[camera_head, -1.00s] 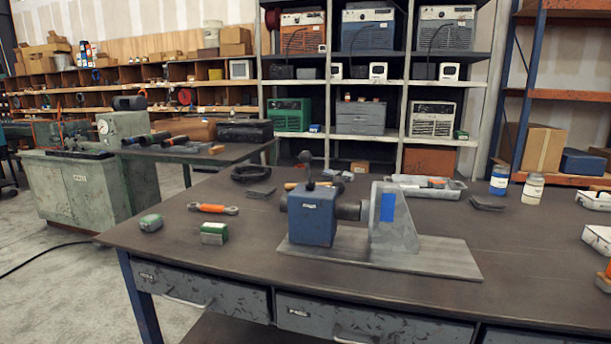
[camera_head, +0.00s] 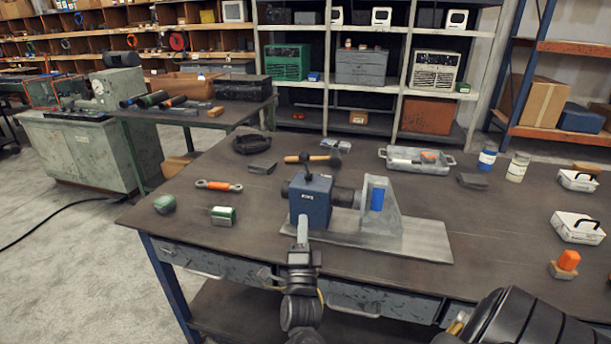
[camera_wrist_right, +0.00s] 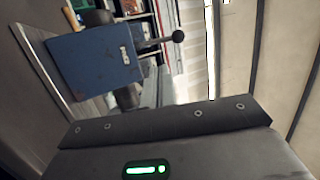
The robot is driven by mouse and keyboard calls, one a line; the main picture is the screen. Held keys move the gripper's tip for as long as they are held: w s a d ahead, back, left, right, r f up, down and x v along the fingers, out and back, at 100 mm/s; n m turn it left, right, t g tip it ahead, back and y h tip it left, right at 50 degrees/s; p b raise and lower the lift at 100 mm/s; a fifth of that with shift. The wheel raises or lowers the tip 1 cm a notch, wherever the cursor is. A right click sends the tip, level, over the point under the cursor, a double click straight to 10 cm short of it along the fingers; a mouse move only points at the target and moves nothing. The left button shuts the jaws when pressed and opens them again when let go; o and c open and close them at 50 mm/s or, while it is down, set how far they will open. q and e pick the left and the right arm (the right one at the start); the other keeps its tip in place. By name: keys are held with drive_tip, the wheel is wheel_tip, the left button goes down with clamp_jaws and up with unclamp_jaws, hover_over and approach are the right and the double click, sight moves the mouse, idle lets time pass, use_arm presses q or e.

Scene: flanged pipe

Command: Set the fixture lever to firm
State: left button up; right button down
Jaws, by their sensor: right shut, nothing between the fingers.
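The fixture's blue box (camera_head: 311,201) stands on a grey base plate (camera_head: 405,240) near the table's front edge. Its lever (camera_head: 306,166) stands up from the box top with a dark ball knob. The right wrist view shows the box (camera_wrist_right: 95,55) turned sideways, with the lever's black ball (camera_wrist_right: 178,36) sticking out to the right. My right gripper (camera_head: 302,227) is shut and empty, in front of the box's lower front face and below the lever. Whether its tips touch the box I cannot tell. My left gripper is not in view.
A grey angled bracket (camera_head: 380,208) with a blue patch stands right of the box. A hammer (camera_head: 327,158) lies behind the lever. A grey tray (camera_head: 405,165) is behind.

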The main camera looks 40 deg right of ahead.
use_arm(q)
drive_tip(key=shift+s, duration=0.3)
use_arm(e)
drive_tip(key=shift+r+h, duration=0.15)
drive_tip(key=shift+h, duration=0.15)
drive_tip(key=shift+d, duration=0.1)
drive_tip(key=p, duration=0.5)
approach(306, 166)
drive_tip(key=x, duration=0.6)
drive_tip(key=shift+r, duration=0.15)
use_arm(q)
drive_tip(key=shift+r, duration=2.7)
use_arm(e)
drive_tip(key=shift+w+d+r, duration=0.1)
drive_tip(key=shift+w+d, duration=0.1)
drive_tip(key=shift+w, duration=0.1)
use_arm(q)
drive_tip(key=shift+p, duration=0.3)
